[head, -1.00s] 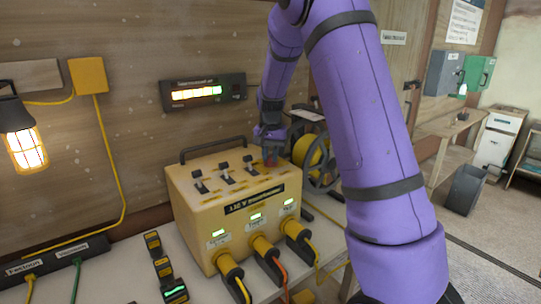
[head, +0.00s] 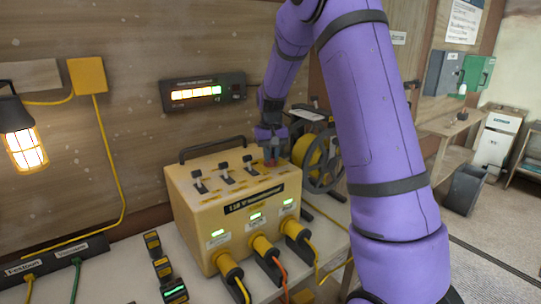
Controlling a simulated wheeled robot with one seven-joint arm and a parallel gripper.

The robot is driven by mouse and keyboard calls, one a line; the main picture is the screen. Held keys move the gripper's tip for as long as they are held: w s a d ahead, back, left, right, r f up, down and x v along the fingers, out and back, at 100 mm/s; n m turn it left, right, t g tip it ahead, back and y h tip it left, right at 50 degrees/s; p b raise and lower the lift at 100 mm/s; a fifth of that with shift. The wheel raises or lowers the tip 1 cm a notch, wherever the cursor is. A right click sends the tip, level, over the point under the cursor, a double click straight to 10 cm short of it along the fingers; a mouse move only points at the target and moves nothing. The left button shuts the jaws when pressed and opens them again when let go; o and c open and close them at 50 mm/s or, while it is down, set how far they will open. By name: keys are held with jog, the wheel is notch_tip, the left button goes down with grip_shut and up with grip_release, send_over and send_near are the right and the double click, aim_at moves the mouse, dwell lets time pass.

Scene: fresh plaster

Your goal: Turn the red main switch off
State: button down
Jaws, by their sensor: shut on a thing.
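The yellow distribution box (head: 245,215) stands on the bench, with three black lever switches (head: 223,172) on its top and three lit green displays on its front. The red main switch (head: 271,162) is at the right end of the top, mostly hidden by my gripper. My gripper (head: 270,154) points down over it, its jaws shut on the red switch. Only a little red shows between and below the fingers, so which way the switch is set cannot be told.
A yellow cable reel (head: 316,158) stands close behind and right of the gripper. A lit meter panel (head: 203,92) hangs on the wall. Plugs with cables (head: 266,250) stick out of the box front. A black handle (head: 212,147) rises along its back edge. A work lamp (head: 24,140) hangs left.

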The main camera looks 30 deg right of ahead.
jog(key=n, duration=0.6)
jog(key=shift+d+n, duration=0.2)
jog(key=shift+n, duration=0.1)
jog(key=n, duration=0.6)
jog(key=shift+w+d, duration=0.1)
jog(key=shift+d, duration=0.05)
jog(key=shift+n, duration=0.3)
jog(key=c, duration=1.1)
grip_release()
jog(key=shift+r, duration=0.15)
notch_tip(320, 180, up, 11)
jog(key=shift+f, duration=0.2)
